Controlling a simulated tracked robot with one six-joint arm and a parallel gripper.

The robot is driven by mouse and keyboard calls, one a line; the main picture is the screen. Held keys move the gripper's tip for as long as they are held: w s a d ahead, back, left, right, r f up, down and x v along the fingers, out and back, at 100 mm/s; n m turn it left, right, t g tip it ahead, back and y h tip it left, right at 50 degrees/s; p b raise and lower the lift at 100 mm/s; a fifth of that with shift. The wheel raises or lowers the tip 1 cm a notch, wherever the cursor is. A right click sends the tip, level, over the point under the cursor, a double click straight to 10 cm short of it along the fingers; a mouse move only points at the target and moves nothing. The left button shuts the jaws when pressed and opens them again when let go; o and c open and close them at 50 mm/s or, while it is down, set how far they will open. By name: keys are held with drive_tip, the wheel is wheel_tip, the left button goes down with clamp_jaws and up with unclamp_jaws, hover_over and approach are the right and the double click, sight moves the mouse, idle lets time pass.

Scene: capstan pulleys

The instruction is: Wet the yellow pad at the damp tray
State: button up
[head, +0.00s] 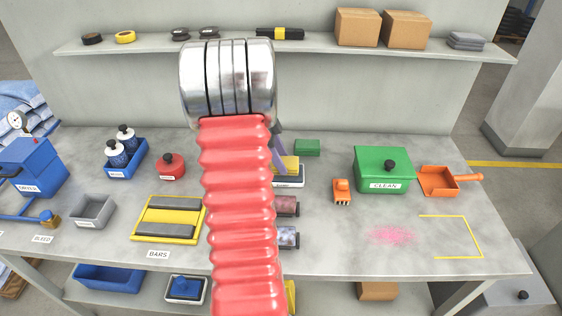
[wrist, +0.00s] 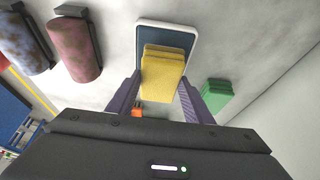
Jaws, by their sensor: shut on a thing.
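The yellow pad (wrist: 164,75) is between the purple fingers of my gripper (wrist: 163,98), which is shut on it. In the wrist view the pad overlaps the white-rimmed tray with a dark blue inside (wrist: 140,42). In the head view the pad (head: 291,162) shows at the right of my arm, at the tray (head: 290,183). My arm hides the left part of both, and only one finger shows there. I cannot tell whether the pad touches the tray's inside or hangs just above it.
A green pad (head: 307,148) lies behind the tray. Two stained rollers (head: 287,206) (head: 288,238) lie in front of it. An orange brush (head: 342,190), a green CLEAN box (head: 383,168) and an orange dustpan (head: 437,181) are to the right. A pink stain (head: 391,235) marks the bench.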

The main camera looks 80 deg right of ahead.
drive_tip(key=shift+r, duration=2.95)
drive_tip(key=shift+s, duration=0.1)
